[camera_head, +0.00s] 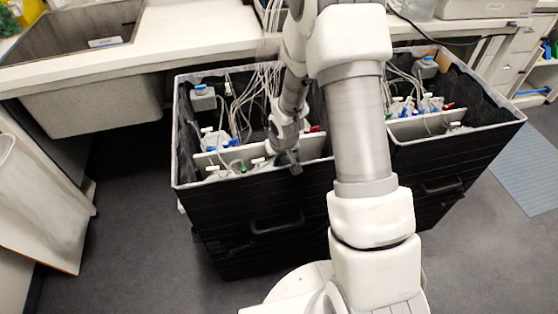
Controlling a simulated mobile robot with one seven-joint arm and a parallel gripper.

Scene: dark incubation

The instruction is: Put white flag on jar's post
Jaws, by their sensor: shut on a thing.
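My gripper (293,162) hangs over the front edge of the left black bin, at its right part. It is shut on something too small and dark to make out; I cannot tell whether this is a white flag. Small white flag-like tabs show in the left bin (207,130) and the right bin (427,96). Jars with white, blue, green and red tops stand in the left bin (215,140), on both sides of a white divider (225,156). Individual posts are too small to tell apart. My arm hides the space between the bins.
The left black bin (250,205) and right black bin (470,160) have tall fabric walls. White tubes (250,88) hang into the left bin. A white bench (200,35) with a grey sink (75,45) runs behind. Dark floor is free at the left.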

